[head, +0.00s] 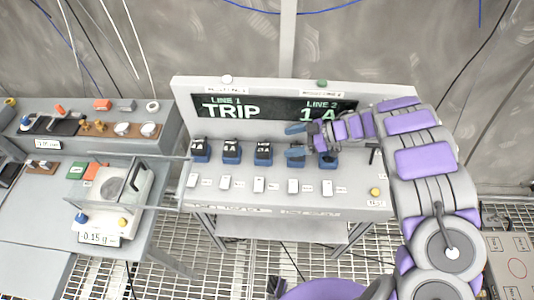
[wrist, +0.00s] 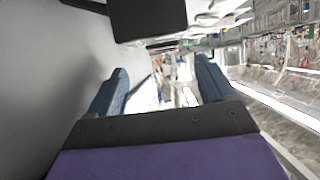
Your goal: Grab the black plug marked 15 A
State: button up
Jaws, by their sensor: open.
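A row of dark plugs with blue bases stands on the sloped panel: a first (head: 200,150), a second (head: 232,151) and a third (head: 263,153) from the left. Farther right, a plug (head: 328,160) shows below my gripper, and another is partly hidden by a finger. Their white markings are too small to read surely, so I cannot tell which is 15 A. My gripper (head: 293,140) is open and empty, pointing left, just right of the third plug. In the wrist view its two blue fingers (wrist: 160,85) are spread. A dark block at the top there is unclear.
Below the plugs is a row of white switches (head: 259,185). Behind is a display (head: 270,108) reading TRIP under LINE 1. A clear-lidded scale (head: 104,222) and a shelf (head: 165,128) of small parts stand left.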

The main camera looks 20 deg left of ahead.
aim_at(266, 147)
jog(key=b+x, duration=0.1)
jog(key=x, duration=0.6)
jog(key=shift+s+b, duration=0.25)
jog(key=shift+b, duration=0.1)
jog(key=shift+a+f, duration=0.1)
jog(key=shift+a, duration=0.5)
jog(key=shift+a+f, duration=0.1)
jog(key=shift+a, duration=0.15)
jog(key=shift+c, duration=1.3)
jog(key=shift+d, duration=0.4)
jog(key=c, duration=0.5)
jog(key=shift+a, duration=0.1)
jog(key=c, duration=0.4)
jog(key=shift+o, duration=0.2)
